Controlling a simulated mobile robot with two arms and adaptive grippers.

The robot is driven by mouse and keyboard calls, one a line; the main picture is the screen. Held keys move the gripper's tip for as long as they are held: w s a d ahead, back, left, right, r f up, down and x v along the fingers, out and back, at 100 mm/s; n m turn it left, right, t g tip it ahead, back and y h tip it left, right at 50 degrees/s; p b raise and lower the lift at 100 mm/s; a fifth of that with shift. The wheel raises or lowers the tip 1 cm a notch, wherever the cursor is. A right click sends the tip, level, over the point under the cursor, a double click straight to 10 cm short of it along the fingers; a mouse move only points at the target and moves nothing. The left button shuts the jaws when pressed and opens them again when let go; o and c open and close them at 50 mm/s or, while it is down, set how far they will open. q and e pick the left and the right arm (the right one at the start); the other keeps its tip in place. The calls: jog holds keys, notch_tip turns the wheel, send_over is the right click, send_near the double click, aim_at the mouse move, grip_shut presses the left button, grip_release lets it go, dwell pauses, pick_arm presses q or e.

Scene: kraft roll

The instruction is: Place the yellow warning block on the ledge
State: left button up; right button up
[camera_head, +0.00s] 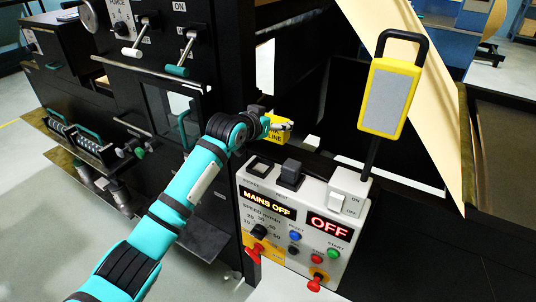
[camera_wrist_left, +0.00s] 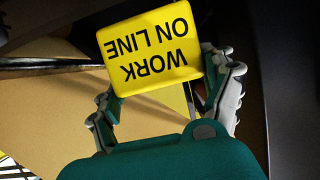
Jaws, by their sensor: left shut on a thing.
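The yellow warning block (camera_head: 276,135) is at the end of my left arm, behind and above the control box; it is partly hidden by the wrist. In the left wrist view the block (camera_wrist_left: 150,48) shows its face with "WORK ON LINE", upside down. My left gripper (camera_head: 284,126) is shut on it; in the wrist view the gripper's fingers (camera_wrist_left: 168,95) are on either side of it. Whether the block touches any surface below cannot be told. I cannot tell which surface is the ledge. My right gripper is not in view.
The control box (camera_head: 297,215), with switches, buttons and "MAINS OFF" and "OFF" displays, stands in front of the block. A yellow-framed grey panel (camera_head: 390,98) on a black post rises at right. A sheet of kraft paper (camera_head: 425,100) slants behind it.

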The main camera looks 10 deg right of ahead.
pick_arm(q)
jog(key=shift+s+a+f, duration=0.15)
jog(key=shift+a+f, duration=0.05)
jog(key=shift+f, duration=0.2)
jog(key=s+a+f+n+t+y, duration=0.1)
jog(key=s+a+f+n+y, duration=0.1)
jog(key=s+a, duration=1.1)
jog(key=s+a+f+n+t+y, duration=0.1)
jog(key=s+a+f+n+y, duration=0.2)
jog(key=s+a, duration=1)
jog(key=s+n+y, duration=0.1)
jog(key=n+y, duration=0.1)
jog(key=shift+s+a+f+y, duration=0.15)
jog(key=shift+s+a+y, duration=0.05)
jog(key=shift+s+y, duration=0.2)
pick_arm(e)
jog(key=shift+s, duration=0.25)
pick_arm(q)
jog(key=shift+w, duration=0.1)
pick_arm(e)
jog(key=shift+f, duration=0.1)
